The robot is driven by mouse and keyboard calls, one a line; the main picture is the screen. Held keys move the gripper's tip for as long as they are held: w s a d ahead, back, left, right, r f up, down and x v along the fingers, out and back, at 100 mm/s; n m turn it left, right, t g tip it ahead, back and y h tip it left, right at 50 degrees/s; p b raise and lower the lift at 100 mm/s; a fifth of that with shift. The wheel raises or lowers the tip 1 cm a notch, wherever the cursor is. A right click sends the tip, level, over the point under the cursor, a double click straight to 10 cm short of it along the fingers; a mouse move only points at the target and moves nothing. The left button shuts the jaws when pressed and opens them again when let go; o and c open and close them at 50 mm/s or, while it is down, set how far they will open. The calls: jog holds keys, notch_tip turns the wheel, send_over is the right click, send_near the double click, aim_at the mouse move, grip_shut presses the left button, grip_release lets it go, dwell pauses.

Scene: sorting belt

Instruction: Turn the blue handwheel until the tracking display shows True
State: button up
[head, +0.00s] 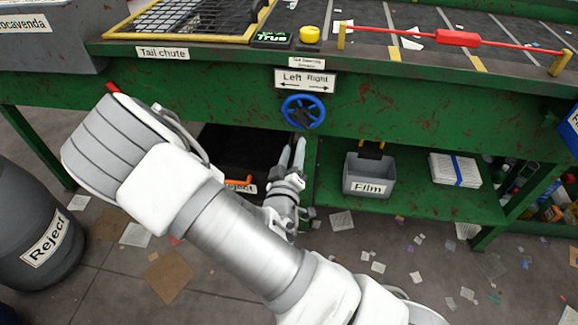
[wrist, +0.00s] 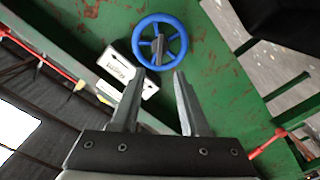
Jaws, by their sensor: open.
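The blue handwheel (head: 303,112) is mounted on the green front panel of the belt frame, under a "Left Right" arrow label (head: 305,80). The tracking display (head: 270,38) on the frame's top edge reads "True". My gripper (head: 292,148) is just below the wheel in the head view, with its fingers pointing up toward it. In the wrist view my open gripper (wrist: 159,76) is empty, and the blue handwheel (wrist: 160,45) lies just beyond the fingertips, with a grey hub or handle at its centre. The gripper appears apart from the wheel.
A yellow button (head: 309,34) sits right of the display, and a red bar (head: 458,38) spans the belt. Below are a "Film" bin (head: 368,180), a stack of paper (head: 455,170) and a dark "Reject" tray. A grey Reject barrel (head: 35,235) stands left. Scraps litter the floor.

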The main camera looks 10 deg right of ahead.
jog(key=p+v, duration=0.1)
jog(key=v, duration=0.6)
dwell(0.3)
